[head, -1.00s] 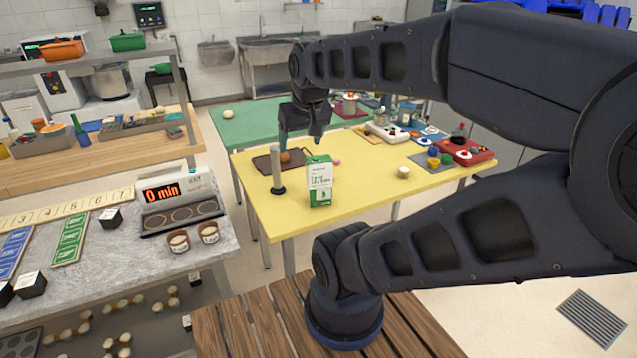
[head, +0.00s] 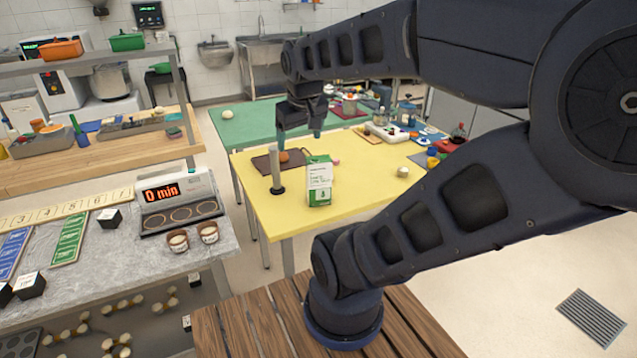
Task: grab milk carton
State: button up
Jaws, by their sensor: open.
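The milk carton (head: 319,183) is white and green and stands upright near the left front part of the yellow table (head: 350,205). My gripper (head: 298,137) hangs behind and above the carton in the picture, fingers pointing down. It is open, with nothing seen between its fingers. It appears apart from the carton. No wrist view is given, so the exact distance cannot be told.
A grey post on a dark base (head: 276,172) stands just left of the carton. Behind it lie a brown board (head: 264,162) and an orange-brown ball (head: 283,157). Several items crowd the table's far right.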

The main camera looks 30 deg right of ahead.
jog(key=w+d+f+n+g+h, duration=0.1)
jog(key=w+d+f+n+g, duration=0.1)
jog(key=w+d+n, duration=0.3)
jog(key=w+d+f+n+g+h, duration=0.1)
jog(key=w+f+n+h, duration=0.1)
jog(key=w, duration=0.6)
jog(key=n+g, duration=0.2)
jog(key=n, duration=0.5)
send_near(318, 162)
jog(key=w, duration=0.2)
jog(key=shift+w+d+f+h, duration=0.1)
jog(key=shift+w+f+h, duration=0.15)
jog(key=shift+w+h, duration=0.1)
jog(key=shift+w+d+f, duration=0.1)
jog(key=shift+f, duration=0.1)
jog(key=x, duration=0.5)
jog(key=shift+d+f, duration=0.1)
jog(key=shift+f, duration=0.05)
jog(key=shift+s+x, duration=0.2)
jog(key=shift+x, duration=0.65)
jog(key=shift+s+x, duration=0.15)
jog(key=shift+x, duration=0.75)
jog(key=shift+s+x, duration=0.2)
jog(key=shift+x, duration=0.65)
grip_shut()
